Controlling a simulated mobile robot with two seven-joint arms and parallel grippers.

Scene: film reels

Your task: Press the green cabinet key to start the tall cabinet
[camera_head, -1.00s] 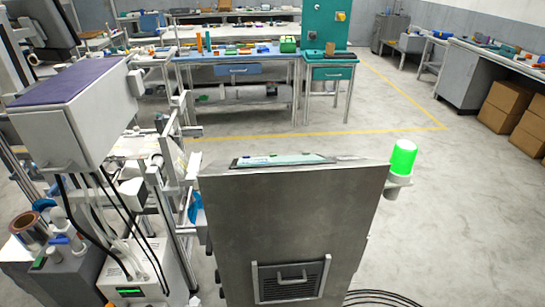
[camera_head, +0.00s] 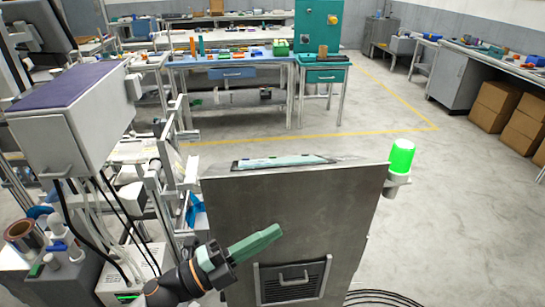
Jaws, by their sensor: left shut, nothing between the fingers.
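A tall grey metal cabinet (camera_head: 225,200) stands in the middle, close to me, with a vented panel and handle (camera_head: 293,280) low on the side facing me. A lit green lamp (camera_head: 402,158) is mounted at its upper right. A light panel (camera_head: 280,162) lies on its top, seen at a flat angle. I cannot make out a green key on it. My left gripper (camera_head: 276,232) has green fingers, shut and empty, pointing right and slightly up in front of the cabinet's face. Whether it touches the cabinet cannot be told. My right gripper is not in view.
A white box with a purple top (camera_head: 70,88) and hanging cables stands at the left. A grey unit with rolls (camera_head: 60,270) is below it. Blue (camera_head: 230,73) and teal (camera_head: 327,76) workbenches stand behind. Open floor lies to the right, with cardboard boxes (camera_head: 497,107) beyond.

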